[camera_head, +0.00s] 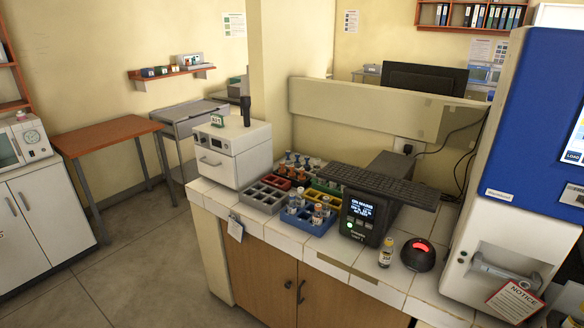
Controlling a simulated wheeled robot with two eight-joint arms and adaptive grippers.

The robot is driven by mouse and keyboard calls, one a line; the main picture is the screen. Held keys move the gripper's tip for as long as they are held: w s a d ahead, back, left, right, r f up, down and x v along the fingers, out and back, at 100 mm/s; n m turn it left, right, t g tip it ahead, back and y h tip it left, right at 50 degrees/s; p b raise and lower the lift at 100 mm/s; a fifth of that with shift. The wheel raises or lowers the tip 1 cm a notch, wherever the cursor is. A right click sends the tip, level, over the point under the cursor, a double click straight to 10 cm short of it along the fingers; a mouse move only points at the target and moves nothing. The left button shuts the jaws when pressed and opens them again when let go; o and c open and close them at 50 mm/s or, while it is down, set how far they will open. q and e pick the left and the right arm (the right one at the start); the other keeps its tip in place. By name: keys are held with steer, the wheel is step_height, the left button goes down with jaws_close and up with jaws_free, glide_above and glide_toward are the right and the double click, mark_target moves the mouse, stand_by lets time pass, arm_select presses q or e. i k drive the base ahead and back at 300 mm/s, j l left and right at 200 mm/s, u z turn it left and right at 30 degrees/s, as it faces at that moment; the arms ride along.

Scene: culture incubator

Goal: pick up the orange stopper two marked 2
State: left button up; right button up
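Several small bottles with stoppers stand in coloured racks on the white tiled counter. An orange-brown bottle or stopper (281,168) shows toward the back of the racks. More bottles (318,213) with dark or orange tones stand in the blue rack (303,224) at the front. The marks on the stoppers are too small to read, so I cannot tell which orange one carries a 2. Neither of my grippers is in view.
A grey rack (262,198) lies left of the blue rack. A white box machine (234,152) stands behind it. A black display device (362,215) with a keyboard (378,186) stands right of the racks.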

mark_target(291, 167)
steer(key=i+j, duration=0.3)
steer(key=i, duration=0.25)
steer(key=i+j, duration=0.35)
steer(key=i, duration=0.2)
